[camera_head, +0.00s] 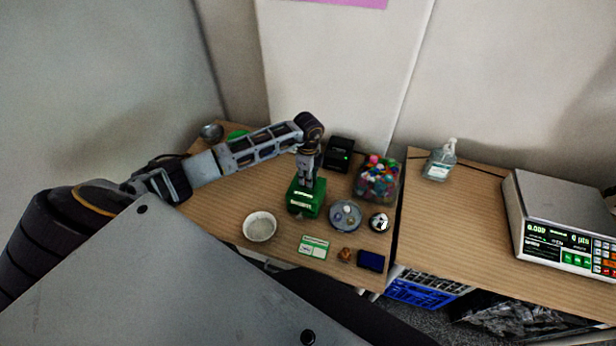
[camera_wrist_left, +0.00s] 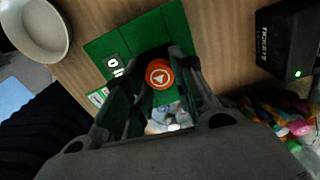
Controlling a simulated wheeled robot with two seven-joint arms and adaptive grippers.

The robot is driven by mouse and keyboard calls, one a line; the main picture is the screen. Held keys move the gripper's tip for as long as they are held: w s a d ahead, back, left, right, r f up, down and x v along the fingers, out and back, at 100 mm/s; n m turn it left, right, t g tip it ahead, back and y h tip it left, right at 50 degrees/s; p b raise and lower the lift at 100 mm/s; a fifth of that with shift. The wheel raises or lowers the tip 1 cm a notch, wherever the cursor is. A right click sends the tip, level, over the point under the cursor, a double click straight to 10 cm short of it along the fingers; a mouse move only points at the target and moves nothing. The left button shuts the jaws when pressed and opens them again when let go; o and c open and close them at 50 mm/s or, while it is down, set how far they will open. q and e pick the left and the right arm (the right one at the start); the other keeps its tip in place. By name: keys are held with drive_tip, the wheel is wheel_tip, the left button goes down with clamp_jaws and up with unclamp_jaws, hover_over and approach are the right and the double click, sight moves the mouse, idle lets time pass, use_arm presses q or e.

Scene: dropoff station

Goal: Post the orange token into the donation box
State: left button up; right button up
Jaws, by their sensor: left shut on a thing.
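The green donation box (camera_head: 308,203) stands near the middle of the wooden table in the head view. Its green top (camera_wrist_left: 125,38) fills the area behind the fingers in the left wrist view. My left gripper (camera_head: 305,181) points down just over the box. In the left wrist view it (camera_wrist_left: 160,80) is shut on the round orange token (camera_wrist_left: 160,73), which has a pale triangle mark. The token is hidden by the gripper in the head view. I cannot tell whether the token touches the box or where the slot is. My right gripper is not in view.
A white bowl (camera_head: 260,227), a green-white card (camera_head: 313,246), a grey dish (camera_head: 345,216) and a dark blue block (camera_head: 371,260) lie around the box. A black ticket device (camera_head: 340,152) and a jar of colourful pieces (camera_head: 377,181) stand behind. A scale (camera_head: 562,220) is far right.

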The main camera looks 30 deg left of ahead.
use_arm(q)
drive_tip(key=shift+f, duration=0.1)
drive_tip(key=o, duration=0.6)
drive_tip(key=shift+o, duration=0.8)
drive_tip(key=shift+r+p, duration=1.05)
drive_tip(key=shift+r, duration=0.35)
drive_tip(key=shift+r+p, duration=1.2)
drive_tip(key=shift+r, duration=0.45)
